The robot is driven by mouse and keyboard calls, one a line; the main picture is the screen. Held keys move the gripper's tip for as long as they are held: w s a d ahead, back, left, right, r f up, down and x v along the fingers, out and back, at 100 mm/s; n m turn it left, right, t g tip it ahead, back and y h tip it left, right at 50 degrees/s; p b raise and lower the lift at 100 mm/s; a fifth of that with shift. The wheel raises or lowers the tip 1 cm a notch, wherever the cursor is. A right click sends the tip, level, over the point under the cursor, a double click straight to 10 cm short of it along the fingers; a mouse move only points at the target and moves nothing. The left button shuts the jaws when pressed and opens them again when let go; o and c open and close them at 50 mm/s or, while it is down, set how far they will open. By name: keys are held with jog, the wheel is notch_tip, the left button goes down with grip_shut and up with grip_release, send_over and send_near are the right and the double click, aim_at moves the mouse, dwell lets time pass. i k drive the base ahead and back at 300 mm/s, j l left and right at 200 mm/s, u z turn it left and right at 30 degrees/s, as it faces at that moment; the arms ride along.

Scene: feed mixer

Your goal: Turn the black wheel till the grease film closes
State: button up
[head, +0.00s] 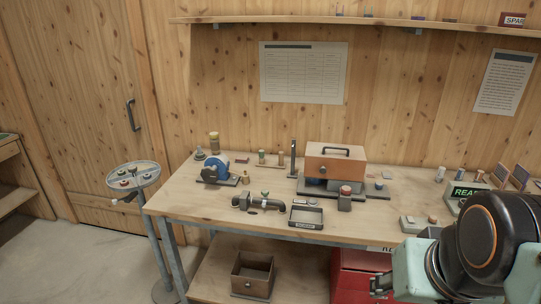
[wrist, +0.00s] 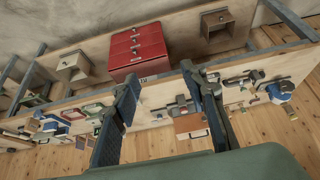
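No black wheel or grease film can be told for sure at this size. On the bench, a blue round machine (head: 217,170) with dark grey parts stands at the left; it also shows at the right of the wrist view (wrist: 281,91). A dark pipe piece (head: 262,203) with a small green top lies in front of it. My gripper (wrist: 160,76) is open and empty in the wrist view, its two fingers wide apart above the bench front and red cabinet, touching nothing.
An orange-brown box (head: 335,165) with a black handle stands mid-bench, with a small open tray (head: 306,217) in front. A red drawer cabinet (wrist: 137,50) and an open bin (head: 252,276) are below. A round stand (head: 133,178) is left of the bench; a shelf (head: 350,20) runs above.

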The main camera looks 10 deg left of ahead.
aim_at(209, 175)
jog(key=i+j, duration=0.25)
jog(key=j, duration=0.15)
jog(key=i+j, duration=0.25)
jog(key=j, duration=0.2)
jog(key=i+j, duration=0.25)
jog(key=j, duration=0.15)
jog(key=i+j, duration=0.25)
jog(key=j, duration=0.15)
